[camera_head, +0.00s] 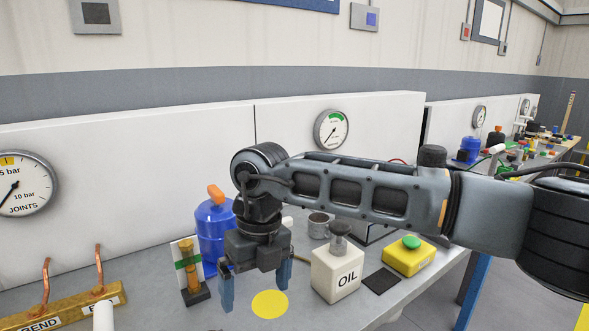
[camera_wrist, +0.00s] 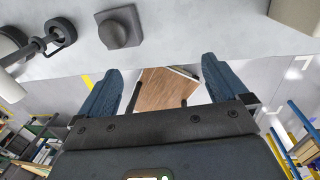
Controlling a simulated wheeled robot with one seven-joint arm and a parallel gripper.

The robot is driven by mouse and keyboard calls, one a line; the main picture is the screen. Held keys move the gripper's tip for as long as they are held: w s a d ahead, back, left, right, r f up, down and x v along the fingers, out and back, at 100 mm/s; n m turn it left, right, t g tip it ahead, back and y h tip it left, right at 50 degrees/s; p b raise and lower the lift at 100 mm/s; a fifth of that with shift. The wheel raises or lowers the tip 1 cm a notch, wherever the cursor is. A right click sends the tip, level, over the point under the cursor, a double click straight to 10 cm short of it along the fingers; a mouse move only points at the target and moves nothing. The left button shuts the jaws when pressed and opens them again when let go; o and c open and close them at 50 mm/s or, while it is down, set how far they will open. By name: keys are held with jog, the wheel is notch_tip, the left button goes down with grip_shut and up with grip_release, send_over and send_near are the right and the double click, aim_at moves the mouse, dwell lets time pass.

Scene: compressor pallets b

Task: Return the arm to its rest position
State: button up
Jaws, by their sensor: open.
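My arm reaches in from the right over the workbench in the head view. My gripper (camera_head: 256,288) hangs down at its end, with two blue fingers apart and nothing between them. It is above the bench near the yellow disc (camera_head: 269,304), in front of the blue cylinder (camera_head: 211,236). In the wrist view my gripper (camera_wrist: 160,88) also shows its two fingers spread with an empty gap. A brown wooden surface (camera_wrist: 166,90) shows beyond the gap, lower than the bench edge.
The white OIL container (camera_head: 338,272) and a yellow box with a green button (camera_head: 409,256) stand right of the gripper. A metal mug (camera_head: 318,226) is behind. A brass bar with copper pipes (camera_head: 62,308) lies at left. A pressure gauge (camera_head: 331,129) is on the white back panel.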

jog(key=s+a+n+g+y, duration=0.1)
jog(key=s+a+g+y, duration=0.55)
jog(key=s+a, duration=0.95)
jog(key=s+r+m+g+y, duration=0.3)
jog(key=s+r+y, duration=0.7)
jog(key=s+y, duration=0.15)
jog(key=w+d+f+m+t+h, duration=0.1)
jog(key=d+f+m+t+h, duration=0.15)
jog(key=d+m+t, duration=1.1)
jog(key=w+d+f+m+t+h, duration=0.1)
jog(key=d+m+t+h, duration=0.5)
jog(key=m+t, duration=1.3)
jog(key=s+d+f+m+g+h, duration=0.3)
jog(key=s+d, duration=0.6)
jog(key=d, duration=0.3)
jog(key=s+d+f+m+g+h, duration=0.4)
jog(key=s+d+f+h, duration=0.3)
jog(key=d, duration=0.5)
jog(key=s+f+m, duration=0.1)
jog(key=s, duration=0.1)
jog(key=shift+s+d, duration=0.25)
jog(key=shift+s, duration=0.1)
